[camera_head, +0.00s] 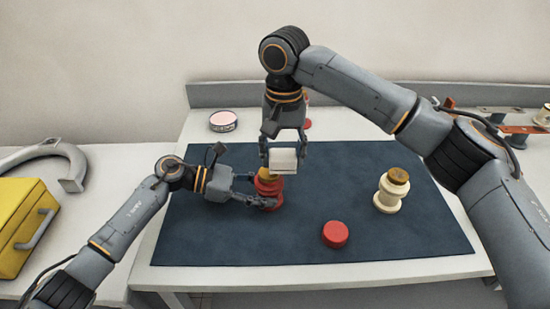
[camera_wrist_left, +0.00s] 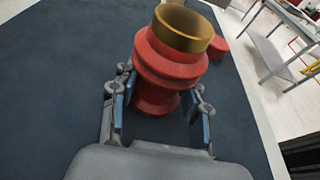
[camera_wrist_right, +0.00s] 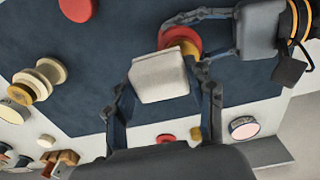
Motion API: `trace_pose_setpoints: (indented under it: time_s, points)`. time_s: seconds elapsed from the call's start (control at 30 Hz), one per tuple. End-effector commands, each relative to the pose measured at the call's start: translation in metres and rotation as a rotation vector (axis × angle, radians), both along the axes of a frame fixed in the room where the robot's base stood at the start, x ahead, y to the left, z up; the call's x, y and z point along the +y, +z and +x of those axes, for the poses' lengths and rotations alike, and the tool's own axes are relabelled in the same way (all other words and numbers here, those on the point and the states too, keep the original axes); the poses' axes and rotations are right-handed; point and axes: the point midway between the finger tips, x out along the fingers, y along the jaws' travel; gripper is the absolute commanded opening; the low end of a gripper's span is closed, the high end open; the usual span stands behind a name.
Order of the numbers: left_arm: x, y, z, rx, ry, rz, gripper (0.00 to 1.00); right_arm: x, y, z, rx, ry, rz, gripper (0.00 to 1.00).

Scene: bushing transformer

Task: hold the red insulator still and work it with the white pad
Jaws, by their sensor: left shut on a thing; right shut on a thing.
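The red insulator (camera_head: 268,190) stands upright on the dark blue mat (camera_head: 330,248), with a brass cap on top. My left gripper (camera_head: 262,197) is shut on it from the left; the left wrist view also shows the ribbed red insulator (camera_wrist_left: 165,70) between the fingers. My right gripper (camera_head: 282,150) is shut on the white pad (camera_head: 282,160) and holds it just above or at the top of the insulator. In the right wrist view the pad (camera_wrist_right: 158,75) covers part of the insulator. I cannot tell whether pad and insulator touch.
A red disc (camera_head: 335,234) and a cream insulator (camera_head: 392,190) with a brown top are on the mat's right side. A round tin (camera_head: 223,121) is behind the mat. A yellow case (camera_head: 22,225) and a grey curved part (camera_head: 55,160) are at left.

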Motion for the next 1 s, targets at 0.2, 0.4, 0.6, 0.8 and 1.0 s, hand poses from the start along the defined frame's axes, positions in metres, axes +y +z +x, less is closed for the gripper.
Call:
trace_pose_setpoints:
  time_s: [0.2,0.4,0.6,0.8,1.0]
  points:
    - [0.000,0.000,0.000,0.000,0.000,0.001,0.28,0.001,0.025,0.001,-0.005,0.000,0.004,0.24]
    - [0.000,0.000,0.000,0.000,0.000,0.001,0.28,0.001,0.044,0.001,-0.005,0.001,0.005,0.24]
    - [0.000,0.000,0.000,0.000,0.000,0.001,0.28,0.001,0.061,0.001,-0.005,0.000,0.004,0.24]
    - [0.000,0.000,0.000,0.000,0.000,0.001,0.28,0.001,0.068,0.000,-0.004,0.001,0.003,0.24]
    - [0.000,-0.001,0.000,0.000,-0.001,0.002,0.28,0.001,0.067,0.000,-0.004,0.001,0.003,0.24]
